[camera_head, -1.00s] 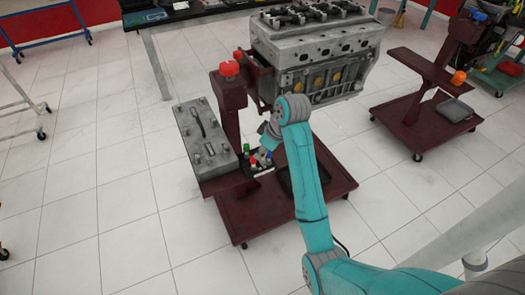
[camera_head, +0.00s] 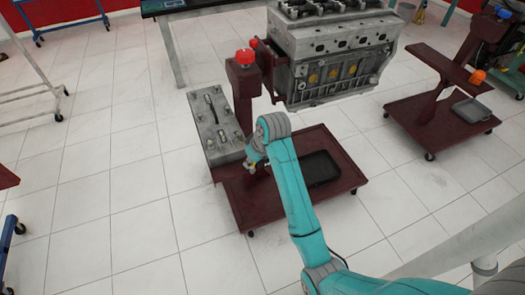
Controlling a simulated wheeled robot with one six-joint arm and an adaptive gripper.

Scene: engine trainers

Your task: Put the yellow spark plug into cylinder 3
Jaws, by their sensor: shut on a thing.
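My gripper (camera_head: 251,164) is small in the head view, low over the left part of the dark red trolley (camera_head: 262,207). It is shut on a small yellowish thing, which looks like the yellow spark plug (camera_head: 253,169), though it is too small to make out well. The engine block (camera_head: 333,58) is held on the stand at the back of the trolley, with yellow discs on its side. A flat grey slab (camera_head: 214,128) with studs lies left of the stand post. Which opening is cylinder 3 cannot be told from here.
A red knob (camera_head: 245,56) tops the stand post. A black tray (camera_head: 319,168) lies on the trolley, right of my arm. Another dark red trolley (camera_head: 440,112) stands to the right. White tiled floor is clear at the front left.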

